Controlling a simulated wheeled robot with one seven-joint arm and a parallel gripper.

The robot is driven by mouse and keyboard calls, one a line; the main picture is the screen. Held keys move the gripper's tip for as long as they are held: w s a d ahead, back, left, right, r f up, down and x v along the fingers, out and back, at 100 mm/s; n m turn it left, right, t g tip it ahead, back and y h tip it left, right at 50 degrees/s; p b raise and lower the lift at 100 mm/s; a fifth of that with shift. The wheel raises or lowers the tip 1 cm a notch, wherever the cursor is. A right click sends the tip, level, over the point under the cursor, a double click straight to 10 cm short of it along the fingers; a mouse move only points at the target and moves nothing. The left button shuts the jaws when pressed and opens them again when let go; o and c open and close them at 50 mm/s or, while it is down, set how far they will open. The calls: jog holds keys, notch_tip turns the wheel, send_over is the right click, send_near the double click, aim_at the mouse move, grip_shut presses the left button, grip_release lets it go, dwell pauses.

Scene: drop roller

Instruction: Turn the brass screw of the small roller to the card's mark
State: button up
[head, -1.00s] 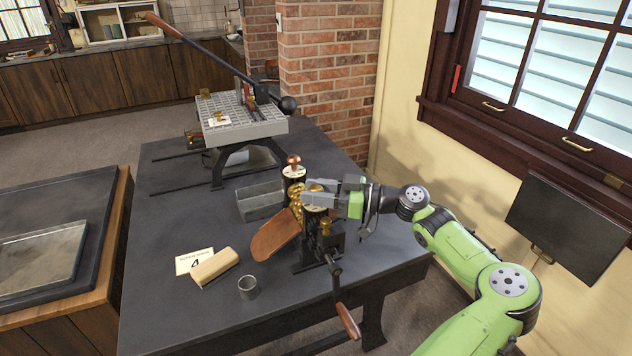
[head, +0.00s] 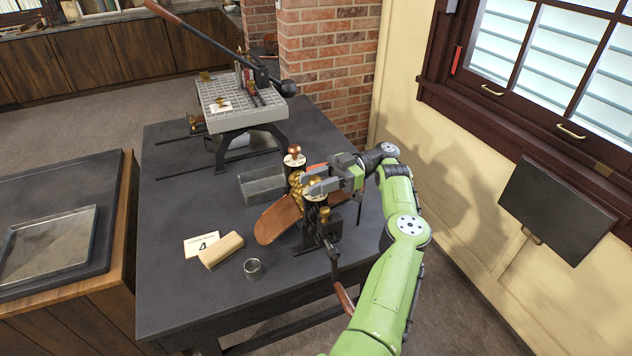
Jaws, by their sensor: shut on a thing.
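The small roller (head: 283,217) stands on the dark table, with brass gears, black frame, a wooden board and a crank with a wooden handle (head: 344,298). A copper-coloured knob (head: 294,150) tops its far post, on a pale dial. My gripper (head: 312,186) is at the top of the near post, its fingers shut on what seems to be the brass screw, which the fingers mostly hide. The screw's setting cannot be read. The white card (head: 201,245) with a 4 lies flat on the table, left of the roller.
A wooden block (head: 221,250) lies beside the card, partly over its edge. A small metal cup (head: 253,268) stands near it. A larger lever press (head: 243,105) stands at the table's far end. The table's left side is clear.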

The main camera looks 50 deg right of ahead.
dwell(0.5)
jog(key=o, duration=1)
